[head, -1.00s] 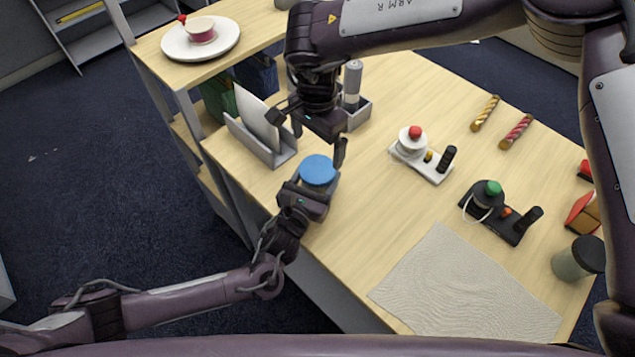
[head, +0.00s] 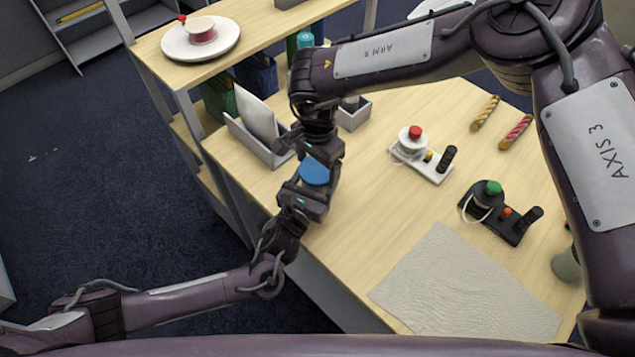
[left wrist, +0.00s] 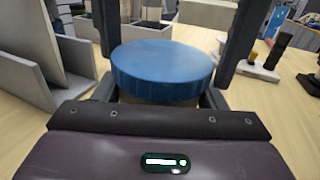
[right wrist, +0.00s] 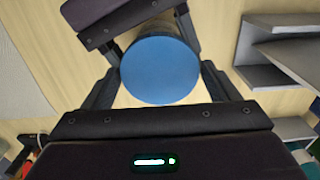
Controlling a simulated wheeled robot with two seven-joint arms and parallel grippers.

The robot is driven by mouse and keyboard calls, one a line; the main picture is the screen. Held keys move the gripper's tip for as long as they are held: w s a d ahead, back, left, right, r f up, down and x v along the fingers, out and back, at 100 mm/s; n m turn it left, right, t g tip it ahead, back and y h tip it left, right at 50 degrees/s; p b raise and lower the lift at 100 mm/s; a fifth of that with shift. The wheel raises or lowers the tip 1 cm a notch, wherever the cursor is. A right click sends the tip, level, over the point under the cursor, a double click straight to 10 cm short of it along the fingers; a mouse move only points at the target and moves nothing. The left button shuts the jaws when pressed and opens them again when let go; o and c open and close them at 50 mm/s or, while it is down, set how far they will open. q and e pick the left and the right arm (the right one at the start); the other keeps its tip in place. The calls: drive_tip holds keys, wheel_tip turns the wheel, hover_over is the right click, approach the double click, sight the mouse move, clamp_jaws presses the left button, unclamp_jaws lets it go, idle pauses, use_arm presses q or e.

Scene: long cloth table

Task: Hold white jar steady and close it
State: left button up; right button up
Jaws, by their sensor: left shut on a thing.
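The jar wears a wide blue lid (head: 314,173). A pale strip of the white jar (left wrist: 157,100) shows just under the lid in the left wrist view; whether the lid is fully seated cannot be told. My left gripper (head: 313,185) is shut on the jar body from the near side, below the lid. My right gripper (head: 316,160) points down over the jar and is open. Its fingers stand on either side of the lid in both wrist views, and the lid (right wrist: 160,70) lies between them. I cannot tell whether they touch it.
A grey holder (head: 262,140) with a white sheet stands just left of the jar, and a grey box (head: 353,117) stands behind. A white device (head: 425,162) and a black device (head: 503,216) are to the right. A pale cloth (head: 465,285) lies at the front.

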drive_tip(key=c, duration=0.6)
drive_tip(key=m, duration=0.3)
drive_tip(key=shift+c, duration=0.3)
drive_tip(key=m, duration=0.3)
drive_tip(key=shift+m, duration=0.4)
drive_tip(key=o, duration=1.1)
drive_tip(key=shift+r, duration=2.3)
